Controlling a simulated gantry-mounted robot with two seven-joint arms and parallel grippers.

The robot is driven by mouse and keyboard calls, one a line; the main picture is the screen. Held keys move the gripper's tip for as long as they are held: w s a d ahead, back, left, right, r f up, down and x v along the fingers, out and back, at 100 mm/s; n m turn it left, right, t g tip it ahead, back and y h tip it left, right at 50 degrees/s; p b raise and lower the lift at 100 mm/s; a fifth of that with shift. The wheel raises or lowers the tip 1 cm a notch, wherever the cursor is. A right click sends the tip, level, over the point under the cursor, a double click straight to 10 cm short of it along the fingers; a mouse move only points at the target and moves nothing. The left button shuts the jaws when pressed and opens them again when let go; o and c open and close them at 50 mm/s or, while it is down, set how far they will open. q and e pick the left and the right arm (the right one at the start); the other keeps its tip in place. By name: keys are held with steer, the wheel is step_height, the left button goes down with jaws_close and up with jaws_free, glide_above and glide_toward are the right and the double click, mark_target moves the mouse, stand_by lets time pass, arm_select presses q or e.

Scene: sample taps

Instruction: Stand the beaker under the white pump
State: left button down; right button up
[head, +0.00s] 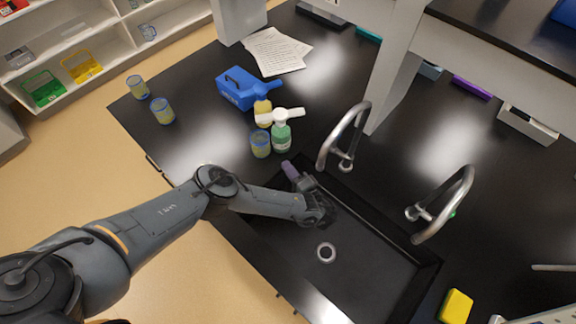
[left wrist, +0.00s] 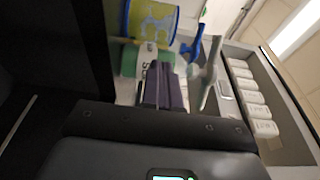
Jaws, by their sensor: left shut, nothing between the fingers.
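A clear blue-rimmed beaker (head: 260,145) with yellowish markings stands upright beside the green-and-white pump bottle (head: 281,137). The bottle's white pump head (head: 280,116) is above and right of the beaker in the head view; I cannot tell whether a spout is exactly over it. My left gripper (head: 289,169) is shut and empty, over the sink edge just in front of the bottle. In the left wrist view, its purple fingers (left wrist: 163,86) point at the bottle (left wrist: 148,58), with the beaker (left wrist: 152,20) beyond, apart from them. My right gripper is out of view.
A yellow bottle (head: 263,108) stands behind the pump bottle, and a blue jug (head: 240,88) behind that. Two similar beakers (head: 137,87) (head: 163,110) stand at the left. The black sink (head: 350,262) and two curved taps (head: 345,135) (head: 447,205) lie to the right.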

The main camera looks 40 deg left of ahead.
arm_select(q)
steer(key=b+x, duration=0.6)
steer(key=x, duration=0.1)
steer(key=shift+f, duration=0.3)
steer(key=shift+w+a+r+b, duration=0.15)
steer(key=shift+w+a+b, duration=0.05)
steer(key=shift+a+b, duration=0.4)
steer(key=shift+a+r, duration=0.1)
